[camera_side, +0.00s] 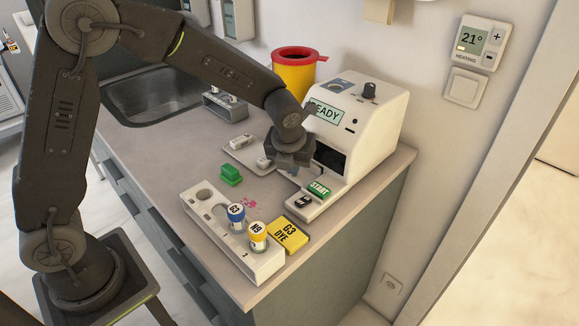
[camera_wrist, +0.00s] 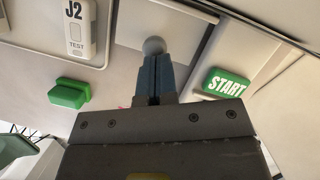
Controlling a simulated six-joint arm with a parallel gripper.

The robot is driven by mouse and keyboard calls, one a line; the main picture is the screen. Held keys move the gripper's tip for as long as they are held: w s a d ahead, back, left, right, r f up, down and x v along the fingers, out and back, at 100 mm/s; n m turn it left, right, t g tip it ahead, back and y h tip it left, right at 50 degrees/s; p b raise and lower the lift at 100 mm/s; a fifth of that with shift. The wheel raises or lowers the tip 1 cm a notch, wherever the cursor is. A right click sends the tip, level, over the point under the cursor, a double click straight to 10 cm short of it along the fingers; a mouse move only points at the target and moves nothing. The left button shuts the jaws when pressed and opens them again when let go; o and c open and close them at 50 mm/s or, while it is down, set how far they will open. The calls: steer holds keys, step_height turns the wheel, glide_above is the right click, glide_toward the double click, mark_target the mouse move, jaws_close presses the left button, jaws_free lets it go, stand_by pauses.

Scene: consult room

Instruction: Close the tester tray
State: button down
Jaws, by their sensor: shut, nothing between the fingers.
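The tester (camera_side: 365,125) is a white machine with a READY display and a dark opening low in its front. A white test marked J2 (camera_wrist: 76,25) lies on a pale plate in the wrist view. My gripper (camera_side: 291,168) is shut and empty, low in front of the opening. In the wrist view its fingertips (camera_wrist: 153,98) point at a round grey knob (camera_wrist: 154,45); whether they touch it I cannot tell.
A green START button (camera_side: 319,189) is on the tester's base. A green block (camera_side: 231,174), a white rack (camera_side: 221,217) with blue-capped and yellow-capped vials, and a yellow DYE box (camera_side: 289,235) stand nearby. A yellow bin with a red rim (camera_side: 295,72) stands behind. A sink is at the back left.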

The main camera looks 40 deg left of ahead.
steer(key=shift+w+a, duration=0.1)
steer(key=shift+w, duration=0.4)
steer(key=shift+f, duration=0.1)
steer(key=s, duration=0.1)
steer(key=s+d+r, duration=0.1)
steer(key=s+d, duration=0.1)
steer(key=s, duration=0.1)
steer(key=shift+d+r, duration=0.1)
steer(key=shift+r, duration=0.05)
steer(key=v, duration=1)
steer(key=s+a+r+n+t, duration=0.1)
steer(key=s+a+r+n, duration=0.1)
steer(key=s+n, duration=0.7)
steer(key=s+a+r+n+t+h, duration=0.1)
steer(key=s+a+n, duration=0.3)
steer(key=s+n, duration=0.6)
steer(key=r+n, duration=0.1)
steer(key=n, duration=1)
steer(key=shift+a+n+h, duration=0.2)
steer(key=shift+n+h, duration=0.1)
